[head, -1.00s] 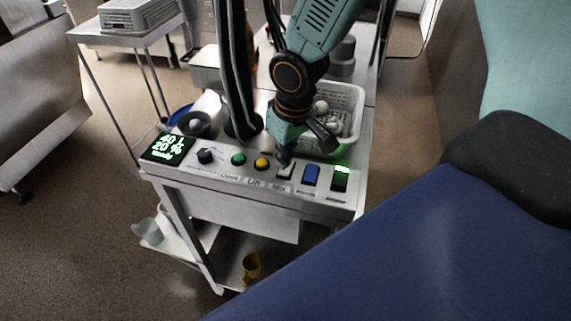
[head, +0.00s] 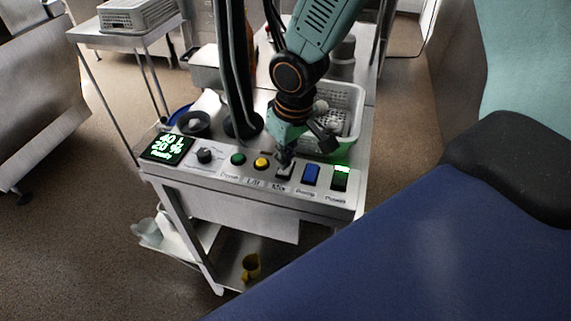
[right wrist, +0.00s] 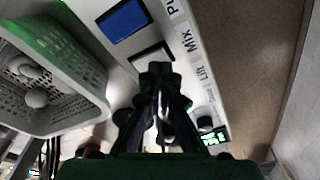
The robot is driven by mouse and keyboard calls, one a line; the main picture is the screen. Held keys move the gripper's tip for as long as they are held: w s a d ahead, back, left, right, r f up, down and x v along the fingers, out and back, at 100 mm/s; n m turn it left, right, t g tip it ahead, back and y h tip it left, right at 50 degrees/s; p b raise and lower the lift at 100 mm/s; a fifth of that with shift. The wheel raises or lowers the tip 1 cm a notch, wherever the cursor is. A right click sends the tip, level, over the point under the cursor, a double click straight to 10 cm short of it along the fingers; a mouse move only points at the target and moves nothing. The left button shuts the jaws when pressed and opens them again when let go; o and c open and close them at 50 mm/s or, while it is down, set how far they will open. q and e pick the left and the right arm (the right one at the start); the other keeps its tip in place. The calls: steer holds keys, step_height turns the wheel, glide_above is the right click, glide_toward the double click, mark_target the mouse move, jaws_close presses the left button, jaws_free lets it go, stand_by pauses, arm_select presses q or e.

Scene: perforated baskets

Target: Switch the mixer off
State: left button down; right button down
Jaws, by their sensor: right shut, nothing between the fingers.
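The control panel (head: 230,182) runs along the cart's front edge. The dark rocker switch (head: 284,174) stands above the label "Mix", between a yellow button (head: 262,163) and a blue switch (head: 311,174). My right gripper (head: 285,160) is shut and empty, pointing down with its tips at the far edge of the Mix switch. In the right wrist view the tips (right wrist: 160,70) overlap the end of the Mix switch (right wrist: 151,56), beside its label (right wrist: 187,38). I cannot tell whether they touch or which way the rocker is tilted. My left gripper is out of view.
The display (head: 167,149) reads 40 L and 20 %, with a small third line. A black knob (head: 205,156), a green button (head: 238,159) and a green-lit Power switch (head: 341,177) share the panel. A perforated basket (head: 352,100) stands close behind. A dark post rises behind the buttons.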

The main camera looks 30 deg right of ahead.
mark_target(285, 171)
steer(key=shift+f+b, duration=0.65)
steer(key=shift+f, duration=0.2)
stand_by(0.4)
steer(key=shift+r, duration=0.1)
step_height(285, 171, up, 7)
steer(key=p, duration=0.6)
steer(key=shift+p, duration=0.3)
stand_by(0.4)
